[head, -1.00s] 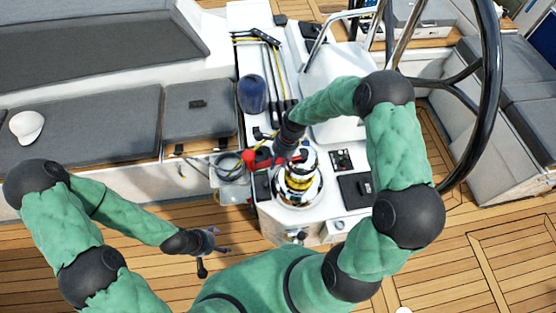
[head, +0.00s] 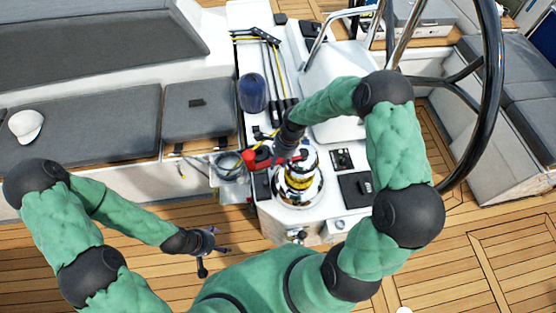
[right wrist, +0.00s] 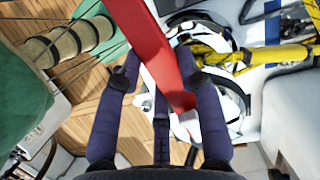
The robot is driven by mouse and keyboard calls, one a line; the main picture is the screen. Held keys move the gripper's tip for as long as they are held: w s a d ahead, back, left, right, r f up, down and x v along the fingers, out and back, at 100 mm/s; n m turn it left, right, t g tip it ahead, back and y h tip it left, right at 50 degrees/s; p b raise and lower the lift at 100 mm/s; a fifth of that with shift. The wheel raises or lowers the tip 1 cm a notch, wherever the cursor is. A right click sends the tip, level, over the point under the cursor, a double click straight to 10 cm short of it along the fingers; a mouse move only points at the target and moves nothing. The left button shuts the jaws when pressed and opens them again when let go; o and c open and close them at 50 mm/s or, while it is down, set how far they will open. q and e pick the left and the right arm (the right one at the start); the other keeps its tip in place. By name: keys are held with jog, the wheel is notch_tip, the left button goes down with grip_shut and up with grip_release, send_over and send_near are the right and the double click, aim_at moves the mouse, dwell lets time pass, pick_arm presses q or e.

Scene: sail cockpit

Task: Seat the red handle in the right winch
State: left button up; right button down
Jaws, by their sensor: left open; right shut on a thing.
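The red handle (head: 268,160) lies roughly level over the top of the chrome and gold winch (head: 299,186), its red knob out to the left. My right gripper (head: 286,150) is shut on the handle above the winch. In the right wrist view the red bar (right wrist: 158,50) passes between the dark fingers of the right gripper (right wrist: 160,115). Whether the handle's end sits in the winch socket or just above it, I cannot tell. My left gripper (head: 214,252) is open and empty, low over the deck, away from the winch.
A blue cylindrical object (head: 252,93) stands on the white console behind the winch. Black levers and yellow lines (head: 270,50) lie further back. The steering wheel (head: 490,90) rises at the right. The wooden deck (head: 140,240) is clear.

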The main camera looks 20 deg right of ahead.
jog(key=shift+f, duration=0.1)
jog(key=c, duration=0.7)
grip_release()
jog(key=shift+c, duration=0.2)
jog(key=o, duration=0.5)
jog(key=shift+r+p, duration=2.95)
jog(key=shift+r, duration=1.6)
